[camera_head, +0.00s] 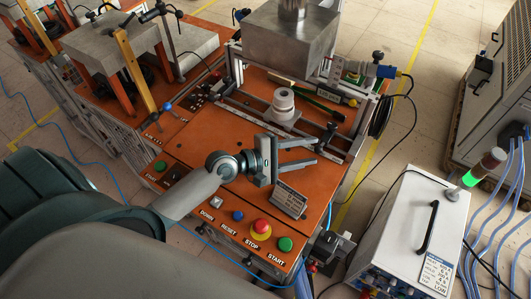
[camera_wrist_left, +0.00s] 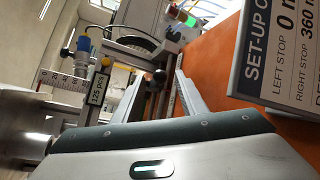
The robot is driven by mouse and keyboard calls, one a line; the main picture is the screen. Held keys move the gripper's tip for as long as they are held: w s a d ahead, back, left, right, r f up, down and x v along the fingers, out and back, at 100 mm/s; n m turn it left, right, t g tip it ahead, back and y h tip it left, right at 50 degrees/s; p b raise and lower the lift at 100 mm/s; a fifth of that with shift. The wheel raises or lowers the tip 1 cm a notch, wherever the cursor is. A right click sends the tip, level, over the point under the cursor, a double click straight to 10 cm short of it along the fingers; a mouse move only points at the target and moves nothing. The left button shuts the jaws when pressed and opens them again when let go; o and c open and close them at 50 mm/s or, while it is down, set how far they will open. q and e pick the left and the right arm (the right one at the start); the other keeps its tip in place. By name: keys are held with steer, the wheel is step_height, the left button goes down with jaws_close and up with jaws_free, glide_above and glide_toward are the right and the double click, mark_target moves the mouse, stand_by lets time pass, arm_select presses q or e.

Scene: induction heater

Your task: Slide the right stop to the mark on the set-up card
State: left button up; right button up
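The right stop (camera_head: 329,130), with a dark upright knob, stands near the right end of the front rail (camera_head: 312,139). My left gripper (camera_head: 317,149) is open and empty, with its fingers pointing right toward the rail end, close to the stop. In the left wrist view, a dark round knob (camera_wrist_left: 156,78), apparently the stop's, shows between the open fingertips (camera_wrist_left: 155,84); contact cannot be told. The set-up card (camera_head: 290,199) stands at the panel's front right. In the left wrist view, the card (camera_wrist_left: 275,55) reads left stop 0 and right stop 360. My right gripper is not in view.
A white ring-shaped part (camera_head: 284,101) sits on a block behind the rail. A large metal box (camera_head: 290,35) stands above the back. Push buttons (camera_head: 260,229) line the front edge. A white cabinet (camera_head: 400,235) stands at the right. The orange top (camera_head: 195,130) left of the gripper is mostly clear.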

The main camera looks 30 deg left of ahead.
arm_select(q)
steer(key=b+v, duration=0.3)
steer(key=v, duration=0.9)
steer(key=shift+s+a+r, duration=0.25)
steer(key=shift+s+a, duration=0.1)
steer(key=shift+s, duration=0.1)
